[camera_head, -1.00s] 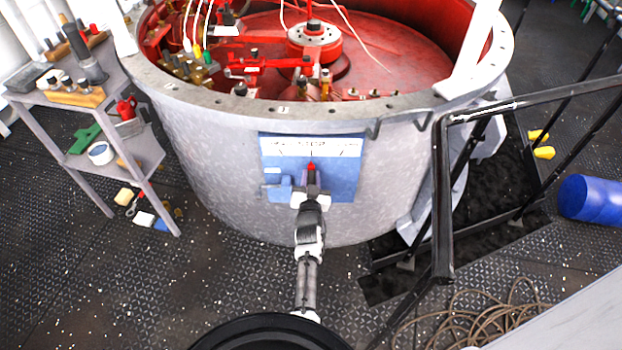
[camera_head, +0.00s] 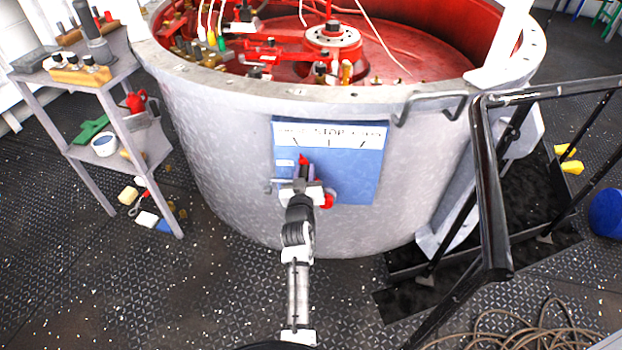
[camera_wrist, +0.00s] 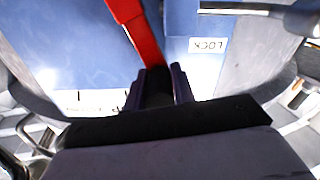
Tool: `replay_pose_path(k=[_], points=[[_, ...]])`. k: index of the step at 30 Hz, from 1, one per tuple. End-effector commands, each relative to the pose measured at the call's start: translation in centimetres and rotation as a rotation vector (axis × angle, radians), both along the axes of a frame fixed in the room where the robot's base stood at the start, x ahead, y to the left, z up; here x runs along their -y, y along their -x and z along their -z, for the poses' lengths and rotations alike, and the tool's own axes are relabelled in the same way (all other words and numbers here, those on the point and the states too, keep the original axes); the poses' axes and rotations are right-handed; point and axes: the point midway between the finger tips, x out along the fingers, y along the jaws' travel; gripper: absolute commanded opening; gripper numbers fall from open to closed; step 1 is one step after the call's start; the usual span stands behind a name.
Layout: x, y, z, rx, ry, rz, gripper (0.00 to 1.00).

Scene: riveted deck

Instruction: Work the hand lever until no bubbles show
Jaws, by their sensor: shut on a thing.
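A red hand lever (camera_head: 303,159) is on a blue panel (camera_head: 362,178) on the grey tank's outer wall. It leans left, with a red round part (camera_head: 327,201) showing to the lower right. My gripper (camera_head: 301,178) is shut on the lever near its upper end. In the wrist view the red lever (camera_wrist: 136,26) runs between the dark fingers of my gripper (camera_wrist: 158,85). A white strip (camera_head: 330,133) above carries tick marks and the word STOP. A small LOCK label (camera_wrist: 208,45) is beside the lever. I see no bubbles or sight glass.
The open tank's rim (camera_head: 350,97) surrounds red machinery. A grey shelf cart (camera_head: 130,108) with tools stands at the left. A black handrail (camera_head: 490,190) and steps are at the right. Coiled hose (camera_head: 510,330) lies on the deck at the lower right.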

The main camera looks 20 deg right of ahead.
Motion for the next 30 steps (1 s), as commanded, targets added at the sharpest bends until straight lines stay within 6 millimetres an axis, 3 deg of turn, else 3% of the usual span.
replay_pose_path(k=[1, 10, 11, 15, 25, 30], points=[[-0.9, -0.3, 0.2, 0.001, -0.004, -0.016, 0.00], [-1.0, -0.3, 0.1, 0.000, -0.003, -0.016, 0.00], [-1.0, -0.3, 0.1, 0.000, -0.003, -0.016, 0.29], [-0.8, -0.3, 0.0, 0.000, -0.001, -0.013, 0.46], [-0.5, 0.1, 0.1, -0.001, 0.002, -0.006, 0.46], [-1.3, 2.0, 0.2, -0.002, 0.001, -0.007, 0.46]])
